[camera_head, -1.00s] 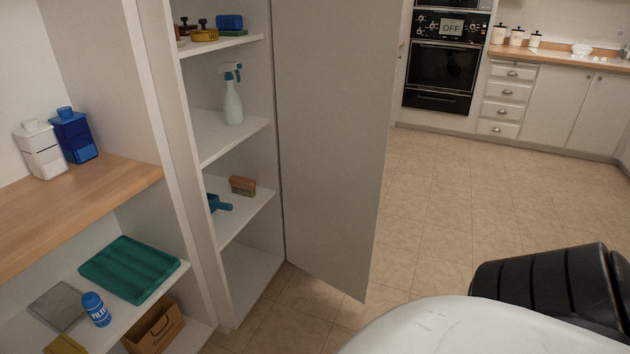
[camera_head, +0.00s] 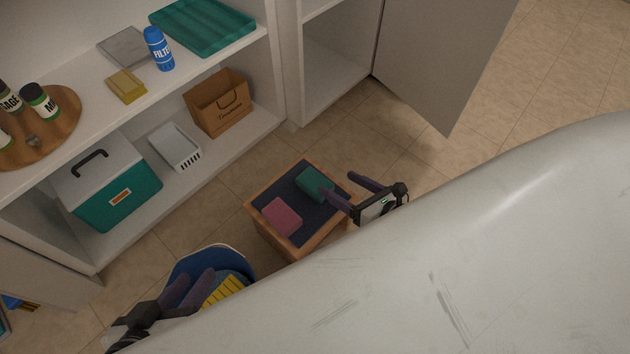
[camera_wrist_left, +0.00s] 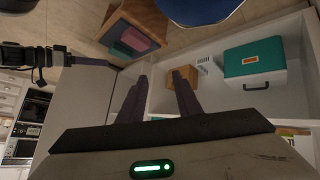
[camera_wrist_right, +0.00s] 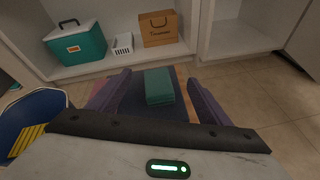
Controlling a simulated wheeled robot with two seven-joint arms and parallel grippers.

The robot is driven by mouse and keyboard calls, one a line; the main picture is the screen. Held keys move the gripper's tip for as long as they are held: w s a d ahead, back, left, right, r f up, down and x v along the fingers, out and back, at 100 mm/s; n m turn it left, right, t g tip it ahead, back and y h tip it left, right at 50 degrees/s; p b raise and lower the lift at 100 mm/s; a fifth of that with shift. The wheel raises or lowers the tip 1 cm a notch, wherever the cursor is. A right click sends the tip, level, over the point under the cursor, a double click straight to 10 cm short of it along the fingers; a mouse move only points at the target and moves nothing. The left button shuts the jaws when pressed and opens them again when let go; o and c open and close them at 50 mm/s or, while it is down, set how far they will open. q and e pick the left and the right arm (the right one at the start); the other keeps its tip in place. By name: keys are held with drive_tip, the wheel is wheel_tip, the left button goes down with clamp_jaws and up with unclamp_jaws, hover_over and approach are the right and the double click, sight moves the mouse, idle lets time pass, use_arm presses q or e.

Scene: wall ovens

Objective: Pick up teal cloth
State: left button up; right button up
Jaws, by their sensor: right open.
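The folded teal cloth (camera_head: 314,183) lies on the dark top of a small wooden stool or box, beside a folded pink cloth (camera_head: 282,217). In the right wrist view the teal cloth (camera_wrist_right: 159,86) sits between the two fingers, farther out than the palm. My right gripper (camera_head: 340,183) is open and empty, close to the teal cloth at its right side in the head view. My left gripper (camera_head: 202,280) is over the blue bucket, its fingers apart and nothing seen between them; it is away from the teal cloth.
The wooden stool (camera_head: 254,224) stands on the tiled floor in front of the shelves. A blue bucket (camera_head: 240,259) with a yellow ribbed item is left of it. A teal cooler (camera_head: 113,190), white basket (camera_head: 176,147) and paper bag (camera_head: 217,103) fill the lower shelf. Floor right of the stool is clear.

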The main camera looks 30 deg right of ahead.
sight(317, 183)
wheel_tip(317, 183, down, 4)
drive_tip(key=n+b, duration=0.1)
drive_tip(key=n, duration=0.2)
drive_tip(key=shift+y, duration=0.4)
drive_tip(key=shift+n+g, duration=0.3)
drive_tip(key=shift+n, duration=0.2)
drive_tip(key=b+x, duration=0.1)
drive_tip(key=x, duration=0.3)
drive_tip(key=shift+w+a+f+b, duration=0.15)
drive_tip(key=shift+f+b, duration=0.05)
drive_tip(key=shift+b, duration=0.15)
drive_tip(key=b+x, duration=0.2)
drive_tip(key=x, duration=0.4)
drive_tip(key=shift+a, duration=0.1)
use_arm(q)
drive_tip(key=d+r+h, duration=0.1)
drive_tip(key=d+r+t+h, duration=0.1)
drive_tip(key=shift+w+d, duration=0.1)
drive_tip(key=shift+d, duration=0.2)
use_arm(e)
drive_tip(key=shift+r, duration=0.15)
drive_tip(key=c, duration=1.2)
